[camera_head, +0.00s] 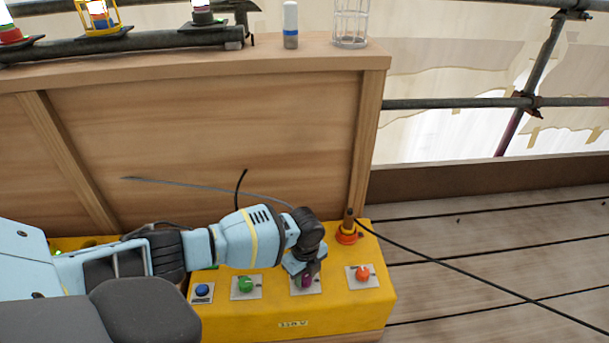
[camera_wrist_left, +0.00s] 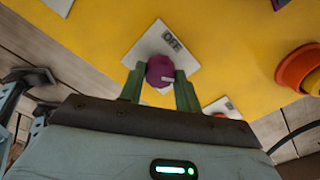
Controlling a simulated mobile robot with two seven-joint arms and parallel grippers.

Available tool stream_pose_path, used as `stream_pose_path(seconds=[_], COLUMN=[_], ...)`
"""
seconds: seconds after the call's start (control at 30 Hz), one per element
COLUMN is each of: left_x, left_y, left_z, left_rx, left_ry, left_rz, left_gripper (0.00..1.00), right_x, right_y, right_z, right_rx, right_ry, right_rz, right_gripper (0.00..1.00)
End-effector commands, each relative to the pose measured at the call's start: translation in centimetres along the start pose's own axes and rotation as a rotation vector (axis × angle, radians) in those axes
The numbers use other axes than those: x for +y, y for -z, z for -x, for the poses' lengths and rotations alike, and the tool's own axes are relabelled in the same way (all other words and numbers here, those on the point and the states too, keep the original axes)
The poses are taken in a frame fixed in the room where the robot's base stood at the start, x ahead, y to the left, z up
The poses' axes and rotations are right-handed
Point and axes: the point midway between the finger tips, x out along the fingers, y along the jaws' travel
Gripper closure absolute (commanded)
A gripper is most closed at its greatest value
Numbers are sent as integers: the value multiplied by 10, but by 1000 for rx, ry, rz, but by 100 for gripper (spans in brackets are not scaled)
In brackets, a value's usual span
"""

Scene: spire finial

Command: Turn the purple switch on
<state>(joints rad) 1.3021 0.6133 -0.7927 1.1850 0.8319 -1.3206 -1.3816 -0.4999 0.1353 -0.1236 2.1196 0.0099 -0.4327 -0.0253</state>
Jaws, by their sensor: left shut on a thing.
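The purple switch (camera_head: 307,281) is a round knob on a white plate on top of the yellow box (camera_head: 280,312). In the left wrist view the purple switch (camera_wrist_left: 160,71) sits between the green fingers of my left gripper (camera_wrist_left: 160,88), and its plate (camera_wrist_left: 172,41) carries lettering that looks like "OFF". A small pale mark shows on the knob's side. My left gripper (camera_head: 305,272) reaches down from above and is shut on the knob. In the head view the gripper partly hides the knob and its plate. My right gripper does not show.
On the same box are a blue button (camera_head: 202,291), a green knob (camera_head: 245,285), an orange-red knob (camera_head: 362,273) and an orange fitting (camera_head: 347,235) with a black cable. A wooden panel (camera_head: 210,140) stands behind.

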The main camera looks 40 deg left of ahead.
Motion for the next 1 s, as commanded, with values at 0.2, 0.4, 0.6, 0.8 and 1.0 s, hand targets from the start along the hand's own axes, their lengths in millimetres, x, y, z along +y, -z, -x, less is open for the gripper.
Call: stream_pose_path(seconds=[0.2,0.4,0.6,0.8,1.0], left_x=[1,1,1,1,1], left_y=[1,1,1,1,1], left_z=[-1,-1,-2,-2,-1], left_rx=[1,1,1,1,1], left_ry=[-2,-2,-2,-2,-2], left_rz=[-200,-360,-476,-544,-570], left_gripper=[90,90,90,90,90], right_x=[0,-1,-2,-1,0], right_y=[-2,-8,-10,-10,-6], right_z=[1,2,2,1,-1], right_rx=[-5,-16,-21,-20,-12], right_ry=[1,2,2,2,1], right_rz=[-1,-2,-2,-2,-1], right_gripper=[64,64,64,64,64])
